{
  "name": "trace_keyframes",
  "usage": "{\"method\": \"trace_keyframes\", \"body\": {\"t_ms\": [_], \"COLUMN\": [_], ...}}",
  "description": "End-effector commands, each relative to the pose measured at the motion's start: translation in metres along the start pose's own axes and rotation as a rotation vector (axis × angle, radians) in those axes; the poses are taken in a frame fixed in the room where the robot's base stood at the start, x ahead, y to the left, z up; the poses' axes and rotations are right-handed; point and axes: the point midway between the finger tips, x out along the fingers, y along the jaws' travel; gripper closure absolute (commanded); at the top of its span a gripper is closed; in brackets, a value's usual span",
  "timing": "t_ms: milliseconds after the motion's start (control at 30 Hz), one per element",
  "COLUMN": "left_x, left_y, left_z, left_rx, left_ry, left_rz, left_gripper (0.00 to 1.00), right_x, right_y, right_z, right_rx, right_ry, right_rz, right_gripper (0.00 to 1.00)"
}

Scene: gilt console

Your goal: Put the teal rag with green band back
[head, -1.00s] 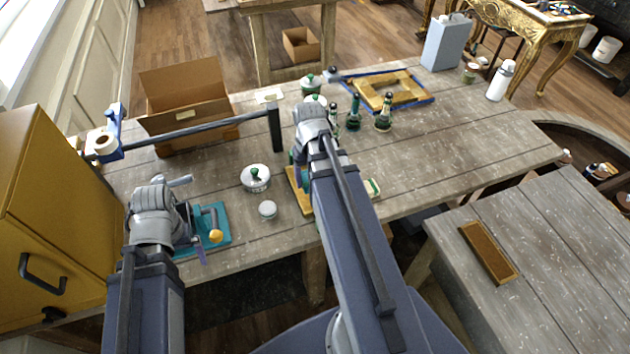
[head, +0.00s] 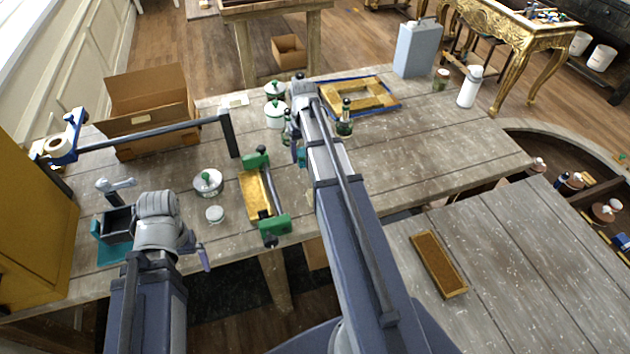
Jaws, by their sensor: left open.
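I cannot make out the teal rag with green band for certain. A small teal patch (head: 302,158) shows beside my right arm, too small and covered to identify. My left gripper (head: 198,250) is open near the table's front edge, beside a grey vise-like tool (head: 118,222) on a teal base (head: 106,250); one purple finger shows and the rest is hidden by the wrist.
A yellow board with green clamps (head: 275,228) lies between the arms. An open cardboard box (head: 150,130), a blue-ended bar clamp (head: 180,132) and green bottles (head: 345,120) stand behind.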

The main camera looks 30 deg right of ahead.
Motion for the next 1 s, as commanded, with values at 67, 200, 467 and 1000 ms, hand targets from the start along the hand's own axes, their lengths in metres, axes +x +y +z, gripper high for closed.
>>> {"method": "trace_keyframes", "body": {"t_ms": [67,200,467,1000], "left_x": [0.003,0.015,0.054,0.086], "left_y": [0.0,0.001,0.005,0.008], "left_z": [0.0,-0.001,-0.003,-0.005], "left_rx": [0.0,0.001,0.002,0.0], "left_ry": [0.0,0.0,0.0,0.0], "left_rz": [0.0,0.0,-0.001,-0.001], "left_gripper": [0.01,0.01,0.01,0.01], "right_x": [0.003,0.015,0.055,0.086], "right_y": [0.0,0.0,0.0,0.0], "right_z": [0.001,0.001,0.001,0.001], "right_rx": [0.0,0.0,0.0,0.0], "right_ry": [0.0,0.0,0.0,0.0], "right_rz": [0.0,0.0,0.0,0.0], "right_gripper": [0.76,0.76,0.76,0.76]}}
